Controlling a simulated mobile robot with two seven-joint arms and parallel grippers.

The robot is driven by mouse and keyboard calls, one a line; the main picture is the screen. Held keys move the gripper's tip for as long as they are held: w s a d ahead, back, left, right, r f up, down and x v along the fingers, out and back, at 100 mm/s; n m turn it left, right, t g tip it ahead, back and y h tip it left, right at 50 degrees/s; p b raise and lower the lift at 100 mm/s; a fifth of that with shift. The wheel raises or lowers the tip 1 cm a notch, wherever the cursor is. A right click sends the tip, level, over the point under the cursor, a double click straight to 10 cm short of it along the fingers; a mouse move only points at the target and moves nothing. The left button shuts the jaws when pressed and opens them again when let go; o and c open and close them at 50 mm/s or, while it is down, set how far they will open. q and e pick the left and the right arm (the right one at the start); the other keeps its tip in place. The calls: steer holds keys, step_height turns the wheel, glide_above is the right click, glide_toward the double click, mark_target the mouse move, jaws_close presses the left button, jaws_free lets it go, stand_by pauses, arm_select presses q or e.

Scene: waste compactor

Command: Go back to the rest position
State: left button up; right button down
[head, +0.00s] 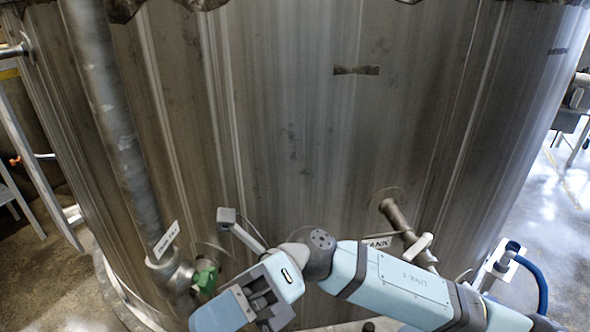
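My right arm comes in from the lower right and bends at a dark joint near the bottom centre. My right gripper (260,302) is at the end of this arm, low in the head view, in front of the metal tank. Dark parts show there, but its fingers are not clear, so I cannot tell whether it is open or shut. No held object can be made out. My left arm and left gripper are not in view.
A large metal tank (300,120) fills most of the view. A vertical pipe (108,110) runs down its left side to a green valve part (205,276), close to my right gripper. A short pipe (398,220) with a white handle (419,247) sticks out behind my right arm.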

steer(key=w+d+m+t+y+p, duration=0.25)
steer(key=w+m+t+y, duration=0.9)
steer(key=m+t, duration=0.6)
steer(key=w+d+f+m+t+h, duration=0.2)
steer(key=d+f+m+t+h, duration=0.25)
steer(key=m+t, duration=0.4)
steer(key=w+d+f+m+t+h, duration=0.2)
steer(key=d+f+m+t+h, duration=0.3)
steer(key=m, duration=0.6)
steer(key=s+d+f+m+h+p, duration=0.15)
steer(key=d+f+m+h, duration=0.25)
steer(key=f, duration=0.4)
steer(key=s+d+f+m+h, duration=0.2)
steer(key=d+f+m+h, duration=0.25)
steer(key=f, duration=0.45)
steer(key=s+d+f+m+g+h+p, duration=0.1)
steer(key=s+d+f+m+g+h, duration=0.2)
steer(key=s+d+f, duration=0.4)
steer(key=s+f+m+g, duration=0.1)
steer(key=s+f+g, duration=0.1)
steer(key=s+f, duration=0.2)
steer(key=shift+d+f, duration=0.2)
steer(key=shift+d, duration=0.1)
steer(key=c, duration=1.8)
jaws_free()
steer(key=shift+s+m+h, duration=0.1)
steer(key=shift+m+h, duration=0.15)
